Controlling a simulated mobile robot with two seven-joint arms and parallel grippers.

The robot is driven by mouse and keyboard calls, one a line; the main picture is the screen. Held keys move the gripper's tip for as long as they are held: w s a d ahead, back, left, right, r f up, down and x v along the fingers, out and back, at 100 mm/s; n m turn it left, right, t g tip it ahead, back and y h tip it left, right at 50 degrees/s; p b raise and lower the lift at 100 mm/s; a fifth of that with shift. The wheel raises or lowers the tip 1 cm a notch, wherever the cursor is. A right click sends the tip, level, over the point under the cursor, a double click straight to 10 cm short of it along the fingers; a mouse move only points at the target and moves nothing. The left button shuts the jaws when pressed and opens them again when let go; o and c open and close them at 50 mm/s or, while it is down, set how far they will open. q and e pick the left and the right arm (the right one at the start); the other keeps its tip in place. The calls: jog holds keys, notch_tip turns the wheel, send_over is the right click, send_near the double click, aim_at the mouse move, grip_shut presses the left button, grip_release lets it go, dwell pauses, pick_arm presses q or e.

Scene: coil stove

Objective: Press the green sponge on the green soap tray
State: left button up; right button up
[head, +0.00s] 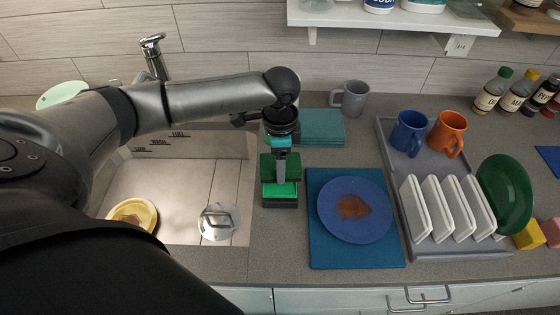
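The green soap tray (281,203) sits on the counter between the sink and the blue mat, a dark base with a bright green top. The dark green sponge (293,168) is upright over the tray's back part. My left gripper (281,165) points down and is shut on the sponge, with one finger across its near face. From this angle I cannot tell whether the sponge touches the tray or hovers just above it. My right gripper is not in view.
The sink (180,190) lies left, with a yellow dish (133,208) inside. A stained blue plate (355,225) on a blue mat (330,258) lies right of the tray. Folded teal cloths (322,127) and a grey mug (354,98) stand behind. A dish rack (432,246) is farther right.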

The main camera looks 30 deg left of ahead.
pick_arm(q)
jog(key=shift+f+b, duration=0.3)
jog(key=shift+f, duration=0.85)
dwell(0.9)
dwell(0.5)
notch_tip(320, 180, up, 7)
jog(key=p, duration=0.9)
jog(key=shift+r, duration=0.1)
dwell(0.6)
jog(key=shift+w+d+b, duration=0.1)
jog(key=shift+d+b, duration=0.25)
jog(key=shift+b, duration=0.25)
jog(key=s+d+n+b, duration=0.5)
jog(key=d+n+b, duration=0.3)
jog(key=b, duration=1.1)
jog(key=n, duration=0.3)
jog(key=shift+s, duration=0.35)
